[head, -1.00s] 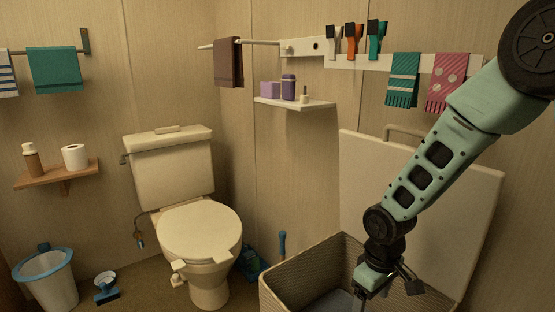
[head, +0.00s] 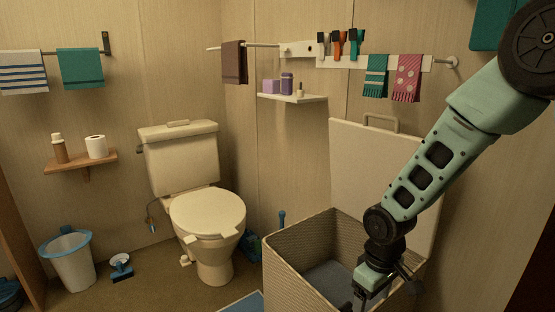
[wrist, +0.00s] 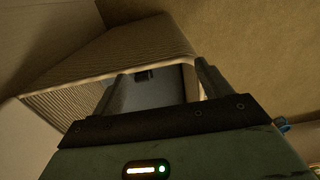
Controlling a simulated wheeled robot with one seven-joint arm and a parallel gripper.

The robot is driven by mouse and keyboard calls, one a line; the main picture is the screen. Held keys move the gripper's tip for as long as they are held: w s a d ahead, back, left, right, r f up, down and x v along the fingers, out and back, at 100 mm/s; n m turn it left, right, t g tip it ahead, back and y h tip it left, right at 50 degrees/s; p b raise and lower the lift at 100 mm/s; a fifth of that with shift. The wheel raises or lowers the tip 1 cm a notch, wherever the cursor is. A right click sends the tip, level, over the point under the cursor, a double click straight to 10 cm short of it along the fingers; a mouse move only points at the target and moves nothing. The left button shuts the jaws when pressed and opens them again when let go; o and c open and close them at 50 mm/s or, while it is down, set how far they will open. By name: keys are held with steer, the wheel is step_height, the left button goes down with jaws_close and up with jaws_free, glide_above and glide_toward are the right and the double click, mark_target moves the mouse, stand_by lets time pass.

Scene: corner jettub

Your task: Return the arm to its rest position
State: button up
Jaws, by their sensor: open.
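My arm reaches down from the upper right of the head view, bent at the elbow. The hamper (wrist: 100,50) shows beyond the fingers, with a grey-blue inside. A small dark thing shows in it, too dim to name. The hamper's pale lid (head: 370,165) stands raised against the wall.
The toilet (head: 208,215) stands left of the hamper. A bin (head: 72,262) and a small blue-and-white item (head: 121,268) are on the floor at left. A rail with towels (head: 405,78) and a white shelf (head: 292,98) are on the wall.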

steer(key=shift+s+a+r+b, duration=0.3)
steer(key=shift+s+a+b, duration=0.05)
steer(key=shift+s+a, duration=0.1)
steer(key=s+a+r+b, duration=0.25)
steer(key=s+b, duration=0.25)
steer(key=s, duration=0.6)
steer(key=s+a+r+b, duration=0.25)
steer(key=s+b, duration=0.25)
steer(key=s, duration=0.7)
step_height(320, 180, up, 32)
steer(key=p, duration=3.3)
steer(key=shift+w+a+r+y+p, duration=0.2)
steer(key=shift+w+a+y+p, duration=0.1)
